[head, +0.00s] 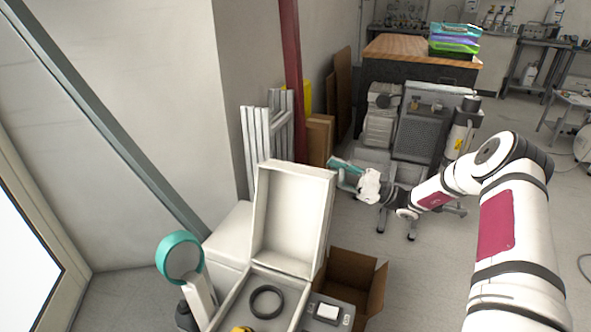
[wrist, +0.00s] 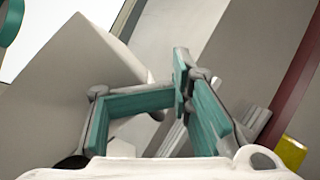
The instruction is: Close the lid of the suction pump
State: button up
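The suction pump appears to be the pale box (head: 228,318) at the bottom of the head view, with a black ring (head: 266,302) inside. Its pale lid (head: 292,218) is open and stands up at the box's back, leaning slightly. My gripper (head: 342,164) has teal fingers and is beyond the lid, up and to the right of it in the picture, apart from it. In the wrist view, the fingertips of my gripper (wrist: 179,92) appear to meet with nothing between them. A large pale surface (wrist: 75,75) fills the left there; I cannot tell whether it is the lid.
An open cardboard box (head: 372,293) stands right of the pump. A teal ring-shaped object (head: 166,245) stands at its left. A grey compressor unit (head: 425,125) is behind my gripper. A red post (head: 291,60) and pale panels (head: 256,135) are by the wall. Floor at right is partly clear.

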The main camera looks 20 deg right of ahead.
jog(key=b+v, duration=0.3)
jog(key=v, duration=0.9)
jog(key=shift+s+d+b, duration=0.15)
jog(key=shift+s+b, duration=0.15)
jog(key=shift+b, duration=0.05)
dwell(0.5)
jog(key=shift+f, duration=0.1)
dwell(0.4)
jog(key=v, duration=1.2)
jog(key=shift+w, duration=0.15)
jog(key=c, duration=0.4)
jog(key=w+a+n+g+p, duration=0.1)
jog(key=w+a+n, duration=0.1)
jog(key=w+n, duration=0.1)
jog(key=w+a+n+g+h+p, duration=0.1)
jog(key=w+a+n, duration=0.1)
jog(key=w+n, duration=0.1)
jog(key=w+a+n+g+h+p, duration=0.1)
jog(key=w+a+n, duration=0.1)
jog(key=w+n, duration=0.1)
jog(key=shift+w+f, duration=0.15)
jog(key=shift+w, duration=0.5)
grip_shut()
jog(key=a+r+b, duration=0.1)
jog(key=a+r, duration=0.1)
jog(key=a, duration=0.9)
jog(key=shift+w+b, duration=0.3)
jog(key=shift+w, duration=0.05)
